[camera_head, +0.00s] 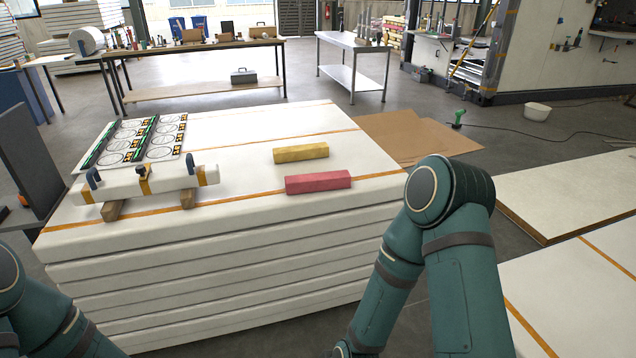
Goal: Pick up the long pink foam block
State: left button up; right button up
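The long pink foam block (318,182) lies flat on top of the stack of white panels (250,215), near its right front part. It looks pinkish red. A yellow block (301,153) lies just behind it, apart from it. Nothing touches the pink block. My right arm rises at the right front, beside the stack, and its gripper is out of the frame. My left arm shows only at the lower left corner, and its gripper is also out of the frame.
A white beam with clamps (150,182) rests on wooden blocks at the stack's left. A printed sheet with circles (137,140) lies behind it. Brown cardboard (415,135) lies on the floor behind my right arm. More panels (575,195) lie at the right.

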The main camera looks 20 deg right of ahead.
aim_at(329, 180)
jog(key=i+l+u, duration=0.35)
jog(key=l, duration=0.3)
jog(key=i+l+u, duration=0.15)
jog(key=l, duration=0.2)
jog(key=i+l+u, duration=0.15)
jog(key=l, duration=0.25)
jog(key=i+l+u, duration=0.2)
jog(key=l, duration=0.15)
jog(key=k, duration=0.1)
